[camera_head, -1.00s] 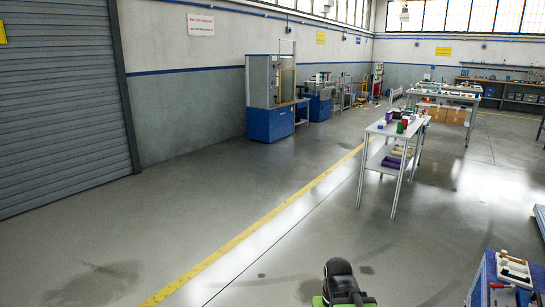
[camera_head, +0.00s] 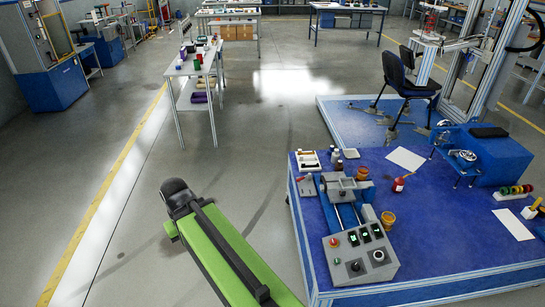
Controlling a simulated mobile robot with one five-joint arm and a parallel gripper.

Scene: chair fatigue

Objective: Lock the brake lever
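I cannot make out the brake lever for certain. A grey control box (camera_head: 361,256) with a red knob, a black knob and lit green displays stands at the front of the blue bench (camera_head: 450,245). Behind it, a grey clamp-like fixture (camera_head: 346,190) sits on rails. A small grey device with a red part (camera_head: 308,184) is left of this fixture; whether it is a lever is too small to tell. My green and black arm lies folded at the lower middle, left of the bench and apart from it. My gripper's fingers do not show.
A black office chair (camera_head: 405,80) stands on the blue platform (camera_head: 345,125) by a metal frame. A red oil can (camera_head: 399,184), orange cups, papers (camera_head: 405,158) and a blue box (camera_head: 490,150) are on the bench. A white table (camera_head: 190,65) stands back left. Grey floor between is clear.

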